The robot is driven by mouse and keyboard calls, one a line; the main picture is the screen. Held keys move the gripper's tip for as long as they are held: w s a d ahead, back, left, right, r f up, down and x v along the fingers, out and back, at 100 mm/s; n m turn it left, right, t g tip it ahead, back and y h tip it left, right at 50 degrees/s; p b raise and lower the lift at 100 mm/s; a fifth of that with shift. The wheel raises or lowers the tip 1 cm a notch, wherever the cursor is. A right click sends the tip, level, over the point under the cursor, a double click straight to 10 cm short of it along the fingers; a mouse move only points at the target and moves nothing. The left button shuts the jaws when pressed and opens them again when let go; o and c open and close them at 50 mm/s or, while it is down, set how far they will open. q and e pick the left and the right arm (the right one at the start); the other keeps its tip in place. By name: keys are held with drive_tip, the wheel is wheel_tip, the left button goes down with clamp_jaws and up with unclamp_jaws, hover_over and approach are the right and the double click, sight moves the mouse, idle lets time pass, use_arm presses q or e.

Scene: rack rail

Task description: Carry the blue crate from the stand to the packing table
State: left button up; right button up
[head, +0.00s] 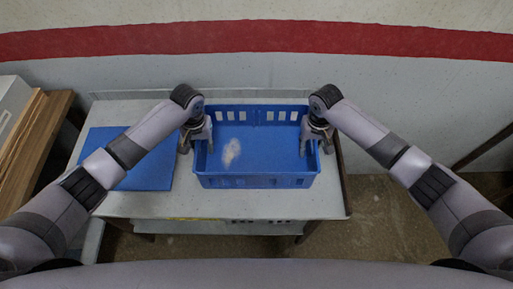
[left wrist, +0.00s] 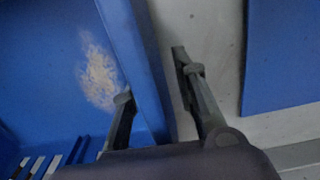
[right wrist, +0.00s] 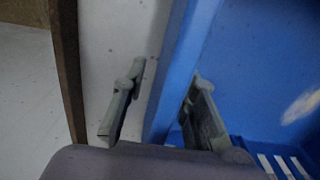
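The blue crate (head: 257,182) stands upright on a white-topped stand (head: 150,205) in the head view, with slotted end walls and a pale patch on its floor. My left gripper (head: 196,143) is open over the crate's left wall. In the left wrist view its fingers (left wrist: 152,77) straddle that wall (left wrist: 132,50), with a gap on the outer side. My right gripper (head: 316,146) is open over the right wall. In the right wrist view its fingers (right wrist: 158,95) straddle that wall (right wrist: 178,75), the outer finger apart from it. The packing table cannot be made out.
A flat blue panel (head: 148,178) lies on the stand left of the crate. Brown boards (head: 38,130) stand at the far left. A wall with a red stripe (head: 256,38) is close behind. Brown floor (head: 385,215) is open at right.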

use_arm(q)
clamp_jaws()
use_arm(e)
clamp_jaws()
idle(0.7)
